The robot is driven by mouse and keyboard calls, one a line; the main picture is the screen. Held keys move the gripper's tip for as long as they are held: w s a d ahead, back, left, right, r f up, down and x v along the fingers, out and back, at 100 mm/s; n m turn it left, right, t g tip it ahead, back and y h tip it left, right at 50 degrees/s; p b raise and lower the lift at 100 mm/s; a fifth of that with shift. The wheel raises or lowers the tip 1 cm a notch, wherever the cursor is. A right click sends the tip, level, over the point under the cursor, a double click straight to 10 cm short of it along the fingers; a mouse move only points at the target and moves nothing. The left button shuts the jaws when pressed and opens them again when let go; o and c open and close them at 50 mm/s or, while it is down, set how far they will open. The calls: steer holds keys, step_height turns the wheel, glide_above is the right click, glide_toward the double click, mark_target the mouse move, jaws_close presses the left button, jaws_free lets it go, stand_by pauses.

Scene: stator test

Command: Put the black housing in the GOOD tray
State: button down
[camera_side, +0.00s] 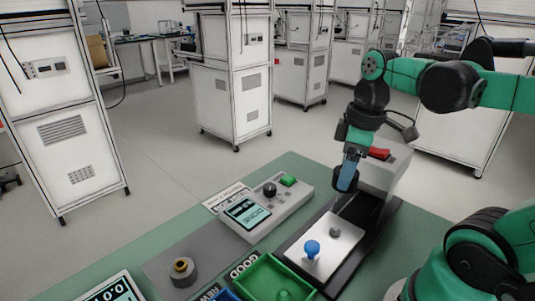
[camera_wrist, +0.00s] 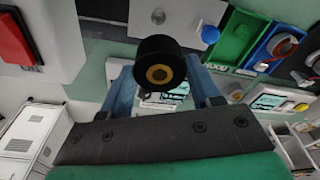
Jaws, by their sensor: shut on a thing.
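The black housing (camera_wrist: 160,52), a dark cylinder with a brass-coloured ring and dark centre on the end facing the camera, sits between the two blue fingers of my gripper (camera_side: 347,178) in the wrist view. My gripper is shut on it and holds it above the table, over the rear part of the white plate fixture. The tray also shows at the top right in the wrist view (camera_wrist: 222,48).
A white plate (camera_side: 325,255) with a blue knob (camera_side: 312,247) lies between my gripper and the tray. A blue tray (camera_side: 224,295) adjoins the green one. A tester (camera_side: 265,208) with screen and green button stands left. A box with a red switch (camera_side: 379,153) stands behind.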

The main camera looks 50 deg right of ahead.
step_height(320, 180, up, 7)
steer(key=shift+r, duration=0.2)
steer(key=shift+w+a+r, duration=0.1)
steer(key=shift+w+a, duration=0.05)
steer(key=w+a+f+n, duration=0.3)
steer(key=a+f+n, duration=0.2)
steer(key=a+f, duration=0.25)
steer(key=n, duration=0.4)
glide_above(283, 294)
steer(key=shift+g+y, duration=0.3)
step_height(283, 294, down, 7)
steer(key=shift+d+r, duration=0.1)
steer(key=shift+r, duration=0.1)
steer(key=shift+f, duration=2)
steer(key=shift+f, duration=0.1)
steer(key=shift+f, duration=0.9)
steer(key=shift+f, duration=0.4)
